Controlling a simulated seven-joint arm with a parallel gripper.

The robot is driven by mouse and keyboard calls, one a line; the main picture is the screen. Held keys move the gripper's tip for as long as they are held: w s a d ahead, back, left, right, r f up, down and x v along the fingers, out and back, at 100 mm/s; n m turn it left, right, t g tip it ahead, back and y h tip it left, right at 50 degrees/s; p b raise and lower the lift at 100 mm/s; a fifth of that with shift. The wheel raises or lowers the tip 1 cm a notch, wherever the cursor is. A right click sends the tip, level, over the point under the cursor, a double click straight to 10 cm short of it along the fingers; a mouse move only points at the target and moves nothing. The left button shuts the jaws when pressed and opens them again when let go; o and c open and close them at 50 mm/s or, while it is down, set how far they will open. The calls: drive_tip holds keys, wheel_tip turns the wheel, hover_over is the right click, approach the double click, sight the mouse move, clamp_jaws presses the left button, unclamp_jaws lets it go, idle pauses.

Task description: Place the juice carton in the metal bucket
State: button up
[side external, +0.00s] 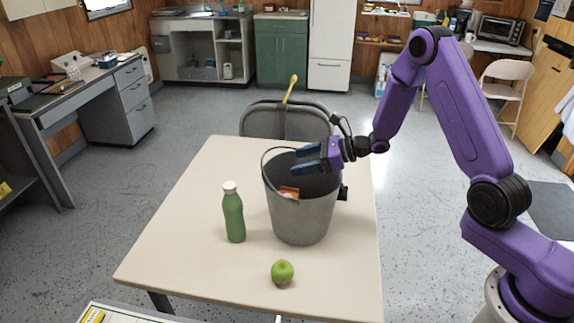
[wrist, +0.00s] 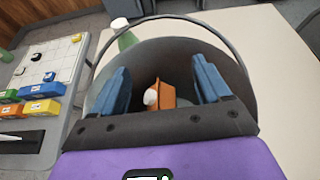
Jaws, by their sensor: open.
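The grey metal bucket (side external: 303,218) stands upright on the table, its thin handle raised. The orange juice carton (side external: 289,193) is inside the bucket, partly hidden by the rim in the side view. In the wrist view the carton (wrist: 162,94) with its white cap lies inside the bucket (wrist: 180,52), seen between my fingers. My gripper (side external: 307,160) is at the bucket's mouth, with its blue fingers apart and nothing between them. In the wrist view my gripper (wrist: 163,85) also shows open, and the carton appears apart from the fingers and lower down.
A green bottle (side external: 234,213) with a white cap stands left of the bucket. A green apple (side external: 282,272) lies near the table's front. The beige table (side external: 190,240) is clear at its left. A dark chair (side external: 285,122) stands behind it.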

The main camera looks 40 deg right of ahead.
drive_tip(key=v, duration=0.5)
drive_tip(key=s+a+r+n+g+y, duration=0.1)
drive_tip(key=s+a+r+n+g, duration=0.1)
drive_tip(key=s+a+n+g, duration=0.55)
drive_tip(key=s+a+r+n+g, duration=0.3)
drive_tip(key=s+a+n+g, duration=0.15)
drive_tip(key=s+n, duration=0.55)
drive_tip(key=s+d+r+n+t+h, duration=0.1)
drive_tip(key=s+d+n+h, duration=0.4)
drive_tip(key=s+n, duration=0.4)
drive_tip(key=s+d+r+n+t+h, duration=0.1)
drive_tip(key=s+d+n+h, duration=0.4)
drive_tip(key=s+n, duration=0.5)
drive_tip(key=n, duration=0.3)
drive_tip(key=shift+s+t, duration=0.2)
drive_tip(key=shift+t, duration=0.2)
